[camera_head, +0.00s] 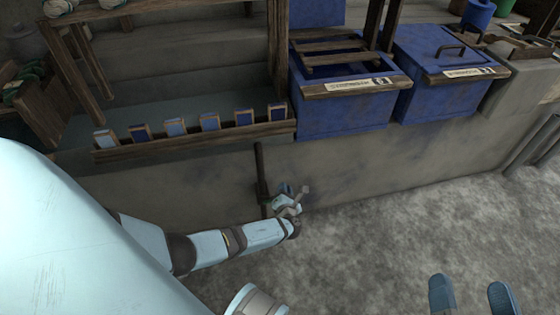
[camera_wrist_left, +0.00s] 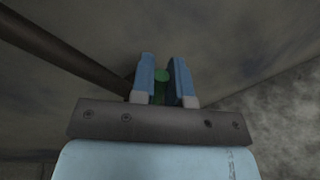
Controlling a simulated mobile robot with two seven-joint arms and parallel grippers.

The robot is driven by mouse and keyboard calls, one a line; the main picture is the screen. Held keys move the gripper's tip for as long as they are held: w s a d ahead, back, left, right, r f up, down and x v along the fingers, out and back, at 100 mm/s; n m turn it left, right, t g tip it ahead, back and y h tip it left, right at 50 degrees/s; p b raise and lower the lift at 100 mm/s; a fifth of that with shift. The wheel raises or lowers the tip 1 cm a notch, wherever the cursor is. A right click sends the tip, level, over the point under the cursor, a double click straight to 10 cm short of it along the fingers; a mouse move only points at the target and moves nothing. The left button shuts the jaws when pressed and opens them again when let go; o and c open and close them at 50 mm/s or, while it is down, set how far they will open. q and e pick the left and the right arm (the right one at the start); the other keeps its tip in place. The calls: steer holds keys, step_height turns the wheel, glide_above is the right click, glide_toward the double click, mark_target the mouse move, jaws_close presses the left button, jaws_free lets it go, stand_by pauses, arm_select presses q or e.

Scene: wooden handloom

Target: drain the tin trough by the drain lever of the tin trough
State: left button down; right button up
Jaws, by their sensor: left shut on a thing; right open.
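My left gripper (camera_head: 291,198) is low in front of the grey wall, beside a dark upright pipe (camera_head: 260,165). In the left wrist view its two blue fingers (camera_wrist_left: 162,82) are shut on a small green-ended piece (camera_wrist_left: 161,76), which looks like the drain lever's grip. The rest of that piece is hidden by the fingers. The dark pipe (camera_wrist_left: 65,48) slants in from the upper left, close to the fingers. I cannot tell for sure which vessel is the tin trough. My right gripper (camera_head: 472,296) is open and empty above the floor at the lower right.
Two blue vats (camera_head: 342,110) (camera_head: 436,97) with label strips stand on the ledge. A grey box (camera_head: 527,78) stands at the far right. A wooden rack (camera_head: 195,141) holds several blue-faced blocks. The speckled floor (camera_head: 390,230) in front is clear.

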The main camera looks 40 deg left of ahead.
arm_select(q)
step_height(320, 180, down, 5)
steer(key=w+d+m+g+b, duration=0.1)
steer(key=w+m+b, duration=0.1)
steer(key=m, duration=0.3)
steer(key=shift+w+d+f+m+g+y, duration=0.15)
steer(key=shift+w+d+m+g+y, duration=0.15)
steer(key=shift+d+y, duration=0.1)
arm_select(e)
steer(key=shift+a+f+g, duration=0.1)
steer(key=shift+f+g, duration=0.4)
steer(key=shift+f, duration=0.85)
arm_select(q)
steer(key=shift+a, duration=0.1)
steer(key=c, duration=1.1)
jaws_free()
steer(key=shift+s, duration=0.1)
arm_select(e)
steer(key=shift+r, duration=0.1)
steer(key=shift+r, duration=0.1)
